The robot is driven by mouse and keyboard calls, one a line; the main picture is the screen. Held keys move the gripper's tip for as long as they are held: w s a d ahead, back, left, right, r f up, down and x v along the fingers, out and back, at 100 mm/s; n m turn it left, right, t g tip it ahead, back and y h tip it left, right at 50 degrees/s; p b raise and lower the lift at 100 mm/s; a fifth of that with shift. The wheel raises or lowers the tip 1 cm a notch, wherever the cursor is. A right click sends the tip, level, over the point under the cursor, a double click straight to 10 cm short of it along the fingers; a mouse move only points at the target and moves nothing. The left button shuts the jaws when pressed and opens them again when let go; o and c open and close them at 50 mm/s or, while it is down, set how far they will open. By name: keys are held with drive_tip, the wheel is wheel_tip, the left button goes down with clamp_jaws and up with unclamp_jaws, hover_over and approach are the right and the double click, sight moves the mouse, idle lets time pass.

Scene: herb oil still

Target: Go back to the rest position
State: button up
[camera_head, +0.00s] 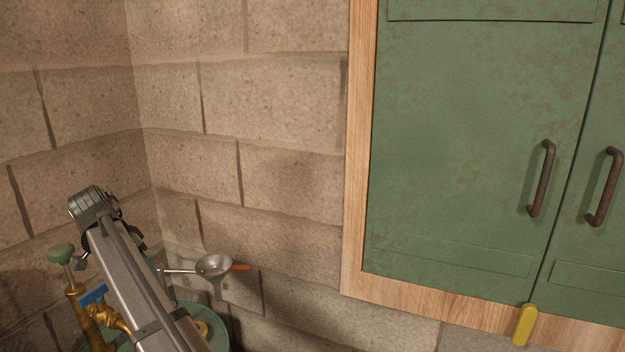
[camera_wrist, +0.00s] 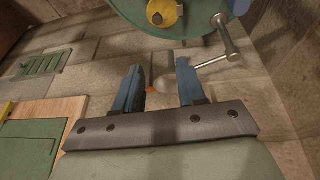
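My gripper (camera_wrist: 160,82) shows in the wrist view with its two blue fingers apart. Between the fingers, in the line of sight, is a small grey bowl (camera_wrist: 164,85) with an orange tip, on a thin metal rod. I see no finger closed on it; its distance from the fingers cannot be told. The same bowl shows in the head view (camera_head: 213,266), in front of the stone wall. My arm rises from the bottom left of the head view.
A green vessel (camera_head: 215,322) stands behind my arm, with brass fittings (camera_head: 97,322) and a blue lever (camera_head: 93,294) at left. A green wall cabinet (camera_head: 460,150) with dark handles fills the right. A yellow piece (camera_head: 524,325) hangs at its lower edge. Stone wall lies between.

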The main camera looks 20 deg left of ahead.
drive_tip(key=w+d+f+g, duration=0.1)
drive_tip(key=w+d+f, duration=0.95)
drive_tip(key=d, duration=0.35)
drive_tip(key=w+d+f+g, duration=0.1)
drive_tip(key=w+d+f, duration=0.95)
drive_tip(key=d, duration=0.35)
drive_tip(key=w+d+f, duration=0.1)
drive_tip(key=d+f, duration=0.4)
drive_tip(key=d, duration=0.6)
drive_tip(key=w+d+f+g, duration=0.1)
drive_tip(key=d+f, duration=0.4)
drive_tip(key=d, duration=0.6)
drive_tip(key=w+d+f, duration=0.1)
drive_tip(key=d+f, duration=0.4)
drive_tip(key=d, duration=0.7)
drive_tip(key=s+d+f+g, duration=0.1)
drive_tip(key=s+d+f, duration=0.35)
drive_tip(key=d, duration=0.55)
drive_tip(key=s+d+f, duration=0.3)
drive_tip(key=s+d, duration=0.3)
drive_tip(key=d, duration=0.4)
drive_tip(key=s+f+g, duration=0.3)
drive_tip(key=s+f, duration=0.7)
drive_tip(key=s, duration=0.4)
drive_tip(key=s+f+g, duration=0.3)
drive_tip(key=s+f, duration=0.7)
drive_tip(key=s, duration=0.5)
drive_tip(key=shift+a+f+g+y, duration=0.15)
drive_tip(key=shift+f+g+y, duration=0.15)
drive_tip(key=shift+f+y, duration=0.1)
